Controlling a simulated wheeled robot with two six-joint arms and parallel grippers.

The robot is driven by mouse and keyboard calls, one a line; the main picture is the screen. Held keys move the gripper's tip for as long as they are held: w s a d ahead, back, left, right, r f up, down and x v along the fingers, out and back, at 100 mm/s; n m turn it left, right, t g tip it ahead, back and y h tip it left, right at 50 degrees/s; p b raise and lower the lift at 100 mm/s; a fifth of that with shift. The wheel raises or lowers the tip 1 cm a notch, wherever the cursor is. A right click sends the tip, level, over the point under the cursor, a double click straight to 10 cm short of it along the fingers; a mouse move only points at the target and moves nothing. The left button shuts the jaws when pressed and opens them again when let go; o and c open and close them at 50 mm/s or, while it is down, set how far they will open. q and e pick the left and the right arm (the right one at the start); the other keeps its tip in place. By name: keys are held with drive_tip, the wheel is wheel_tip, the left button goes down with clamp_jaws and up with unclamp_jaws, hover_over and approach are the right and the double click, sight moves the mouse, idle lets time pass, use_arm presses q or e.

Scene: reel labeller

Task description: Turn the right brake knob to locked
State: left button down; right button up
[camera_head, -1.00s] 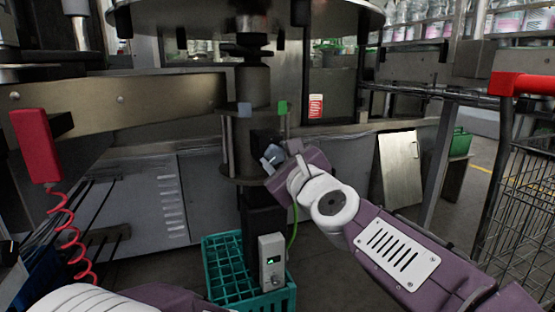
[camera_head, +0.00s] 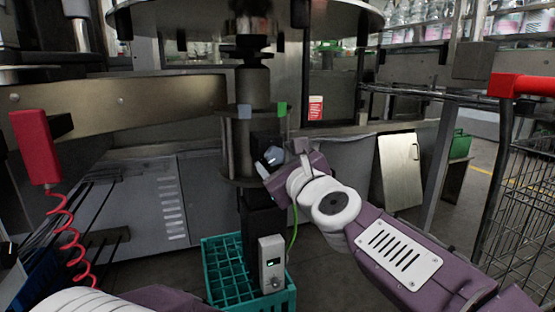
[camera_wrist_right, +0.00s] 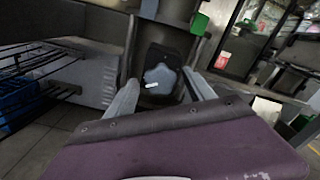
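The right brake knob is a grey-blue lobed knob (camera_head: 273,156) on a dark block on the front of the central column. In the right wrist view the knob (camera_wrist_right: 160,78) faces me, with a short white mark lying nearly level, slightly tilted. My right gripper (camera_head: 281,164) is at the knob. In the right wrist view its two fingers stand apart on either side of the knob, with gaps showing; I see no contact. A blue-grey tab (camera_head: 244,111) and a green tab (camera_head: 282,108) sit above the knob on the column. My left gripper is out of view.
A teal crate (camera_head: 222,272) and a grey control box (camera_head: 271,263) with a green cable stand below the column. A red handset (camera_head: 35,147) with a coiled cord hangs at left. A wire cart with a red handle (camera_head: 522,86) stands at right.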

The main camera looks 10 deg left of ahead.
drive_tip(key=shift+s+d, duration=0.1)
drive_tip(key=shift+s+d, duration=0.2)
drive_tip(key=shift+s, duration=0.1)
drive_tip(key=v, duration=0.8)
drive_tip(key=shift+d, duration=0.1)
